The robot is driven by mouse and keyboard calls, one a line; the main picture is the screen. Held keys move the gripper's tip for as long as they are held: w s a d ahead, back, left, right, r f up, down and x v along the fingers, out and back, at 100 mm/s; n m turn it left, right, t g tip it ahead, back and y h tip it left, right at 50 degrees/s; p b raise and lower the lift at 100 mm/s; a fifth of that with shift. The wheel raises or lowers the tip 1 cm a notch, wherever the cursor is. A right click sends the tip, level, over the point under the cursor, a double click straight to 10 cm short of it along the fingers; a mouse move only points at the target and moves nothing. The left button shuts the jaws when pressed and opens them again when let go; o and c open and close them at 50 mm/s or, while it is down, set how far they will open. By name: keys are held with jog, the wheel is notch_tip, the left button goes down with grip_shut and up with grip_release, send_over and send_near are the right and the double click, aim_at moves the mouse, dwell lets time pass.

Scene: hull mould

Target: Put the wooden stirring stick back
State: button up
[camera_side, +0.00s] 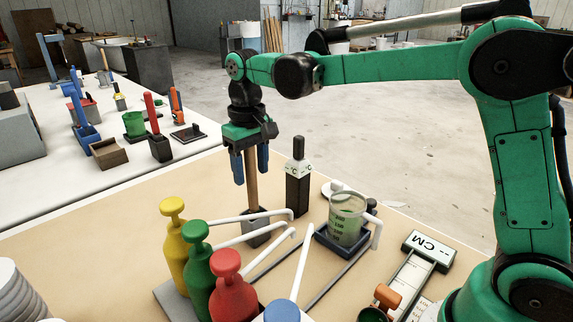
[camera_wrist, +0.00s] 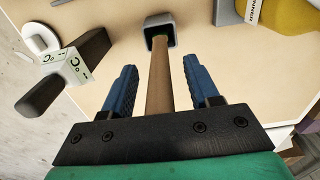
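The wooden stirring stick (camera_side: 252,192) stands upright with its lower end in a small dark grey holder (camera_side: 257,238). In the wrist view, the stick (camera_wrist: 160,92) runs between my two blue fingers to the holder (camera_wrist: 160,24). My gripper (camera_side: 251,177) points down around the upper part of the stick; it also shows in the wrist view (camera_wrist: 160,66). The fingers are open, with a gap on both sides of the stick. The stick's top is hidden by my gripper. A glass beaker (camera_side: 346,217) with pale green liquid stands on a dark square base to the right.
A black thermometer-like device (camera_side: 298,187) marked °C stands close right of my gripper. Yellow (camera_side: 174,240), green (camera_side: 199,275) and red (camera_side: 231,295) pump bottles with long white spouts stand in front. A CM gauge (camera_side: 427,250) lies right. A white bench (camera_side: 190,150) with tools is behind left.

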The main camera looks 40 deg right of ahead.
notch_tip(320, 180, up, 12)
jog(key=shift+f, duration=0.2)
jog(key=shift+r, duration=0.35)
jog(key=shift+s+d, duration=0.1)
jog(key=shift+s, duration=0.1)
jog(key=s+d+f+t, duration=0.3)
jog(key=s+f+t, duration=0.4)
jog(key=s+f, duration=0.5)
jog(key=shift+s+d+f, duration=0.2)
jog(key=shift+d+f, duration=0.2)
jog(key=shift+f, duration=0.15)
jog(key=shift+o, duration=0.2)
